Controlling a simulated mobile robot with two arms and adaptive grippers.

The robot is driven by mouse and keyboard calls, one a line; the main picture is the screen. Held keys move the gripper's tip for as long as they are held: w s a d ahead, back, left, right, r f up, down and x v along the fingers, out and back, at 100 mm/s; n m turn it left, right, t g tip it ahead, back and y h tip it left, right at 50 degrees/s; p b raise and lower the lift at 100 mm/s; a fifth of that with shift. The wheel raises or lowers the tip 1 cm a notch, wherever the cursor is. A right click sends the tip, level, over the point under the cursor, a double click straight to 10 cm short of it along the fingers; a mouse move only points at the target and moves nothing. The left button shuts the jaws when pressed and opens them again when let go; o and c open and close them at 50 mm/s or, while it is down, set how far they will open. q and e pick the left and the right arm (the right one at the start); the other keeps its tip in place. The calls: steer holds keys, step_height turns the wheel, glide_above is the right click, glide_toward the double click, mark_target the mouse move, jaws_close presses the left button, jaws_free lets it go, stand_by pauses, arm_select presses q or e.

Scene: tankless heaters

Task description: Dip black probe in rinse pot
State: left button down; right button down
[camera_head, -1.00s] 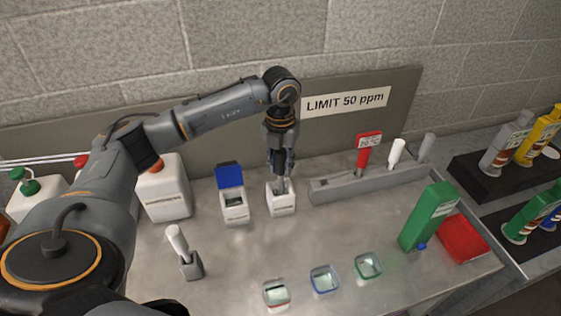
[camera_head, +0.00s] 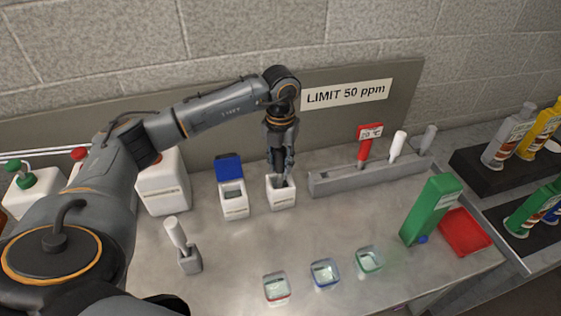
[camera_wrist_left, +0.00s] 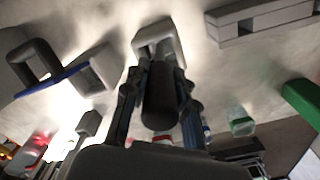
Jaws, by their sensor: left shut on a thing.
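My left gripper (camera_head: 279,164) points down over a white open-topped pot (camera_head: 283,202) on the metal bench. It is shut on the black probe, a dark round-ended cylinder (camera_wrist_left: 160,98) between its two fingers in the left wrist view. In the head view the fingers and the probe's lower end are at the pot's mouth, and the end appears to be inside it. How deep it reaches is hidden. The pot also shows in the left wrist view (camera_wrist_left: 157,35), beyond the probe. My right gripper is in neither view.
A white container with a blue lid (camera_head: 233,200) stands close left of the pot. A grey rack (camera_head: 370,177) with a red meter (camera_head: 366,146) is to the right. A white probe in a holder (camera_head: 181,240) and small glass trays (camera_head: 325,275) stand in front. Bench between is clear.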

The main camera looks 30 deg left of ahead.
arm_select(q)
steer(key=shift+f+b, duration=0.4)
steer(key=shift+f, duration=0.2)
stand_by(1.2)
steer(key=shift+r, duration=0.1)
stand_by(0.4)
step_height(320, 180, up, 11)
steer(key=p, duration=0.7)
steer(key=shift+r+p, duration=0.2)
steer(key=shift+p, duration=0.15)
